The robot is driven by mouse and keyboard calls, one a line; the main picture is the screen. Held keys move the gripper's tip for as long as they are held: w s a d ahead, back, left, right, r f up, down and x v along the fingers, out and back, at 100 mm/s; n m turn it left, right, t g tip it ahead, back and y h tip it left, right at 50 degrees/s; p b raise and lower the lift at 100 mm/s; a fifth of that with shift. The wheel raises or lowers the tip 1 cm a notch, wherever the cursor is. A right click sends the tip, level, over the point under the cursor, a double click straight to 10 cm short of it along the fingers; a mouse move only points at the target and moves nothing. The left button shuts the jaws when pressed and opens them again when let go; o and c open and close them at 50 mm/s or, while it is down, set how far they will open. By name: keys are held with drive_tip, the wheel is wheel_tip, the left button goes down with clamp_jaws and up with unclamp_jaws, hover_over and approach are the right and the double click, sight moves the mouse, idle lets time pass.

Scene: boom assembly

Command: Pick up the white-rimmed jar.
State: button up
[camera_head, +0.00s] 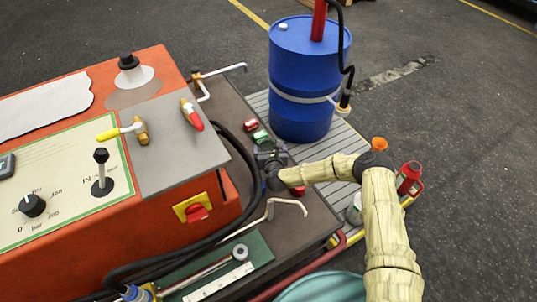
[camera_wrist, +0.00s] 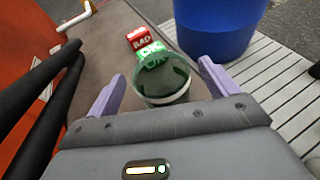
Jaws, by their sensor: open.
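The white-rimmed jar (camera_wrist: 162,88) shows in the wrist view as a round, dark green vessel with a pale rim. It stands on the brown bench top (camera_wrist: 125,55). My gripper (camera_wrist: 163,84) is open, with one lilac finger on each side of the jar. Gaps show between the fingers and the jar, and the gripper body hides the jar's near lower side. In the head view my gripper (camera_head: 268,152) is over the bench strip beside the orange console, and I cannot make out the jar clearly there.
A green OK block (camera_wrist: 152,50) and a red BAD block (camera_wrist: 138,37) are just beyond the jar. A blue drum (camera_head: 305,80) stands on slatted boards behind. Black hoses (camera_head: 248,165) run along the orange console (camera_head: 150,210). A red bottle (camera_head: 408,178) is at right.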

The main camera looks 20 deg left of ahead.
drive_tip(key=c, duration=1.4)
drive_tip(key=shift+r, duration=0.1)
wheel_tip(320, 180, up, 10)
drive_tip(key=shift+f+p, duration=0.1)
drive_tip(key=shift+p, duration=1.05)
